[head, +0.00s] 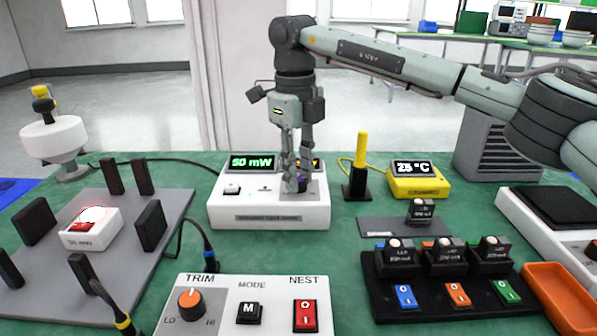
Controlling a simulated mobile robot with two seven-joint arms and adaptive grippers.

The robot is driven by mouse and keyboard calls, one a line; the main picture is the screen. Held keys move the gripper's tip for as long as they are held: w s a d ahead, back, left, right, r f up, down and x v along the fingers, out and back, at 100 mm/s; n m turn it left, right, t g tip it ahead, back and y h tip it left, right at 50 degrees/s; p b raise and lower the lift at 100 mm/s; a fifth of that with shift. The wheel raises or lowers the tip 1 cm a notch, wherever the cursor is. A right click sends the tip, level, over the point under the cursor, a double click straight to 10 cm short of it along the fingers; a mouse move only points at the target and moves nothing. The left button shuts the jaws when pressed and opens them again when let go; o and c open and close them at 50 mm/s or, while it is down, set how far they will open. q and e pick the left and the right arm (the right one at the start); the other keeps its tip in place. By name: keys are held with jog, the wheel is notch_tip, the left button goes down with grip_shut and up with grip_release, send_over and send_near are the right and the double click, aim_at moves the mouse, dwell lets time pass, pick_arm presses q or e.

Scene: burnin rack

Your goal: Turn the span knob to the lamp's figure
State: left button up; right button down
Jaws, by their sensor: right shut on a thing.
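A white meter box (268,213) stands at the back middle of the green bench. Its left display (251,162) reads 50 mW in green; an amber display beside it is mostly hidden by my fingers. My right gripper (296,184) points down onto the right side of the box's top and is shut on a small dark purple knob (302,185), mostly hidden between the fingertips. The knob's scale and pointer cannot be read. A lamp (92,215) glows white above a red part on a white block at left; its label is in mW, the figure too small to read surely. My left gripper is not in view.
A front panel (270,285) carries an orange TRIM knob, a MODE button and a red NEST switch. A yellow post (361,150) and a yellow 25 °C display (415,180) stand right of the meter. A black switch rack (390,315) and orange tray (560,300) are front right.

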jog(key=c, duration=1.3)
grip_release()
jog(key=shift+r, duration=0.15)
notch_tip(320, 180, up, 12)
jog(key=shift+s+a, duration=0.15)
jog(key=shift+s, duration=0.05)
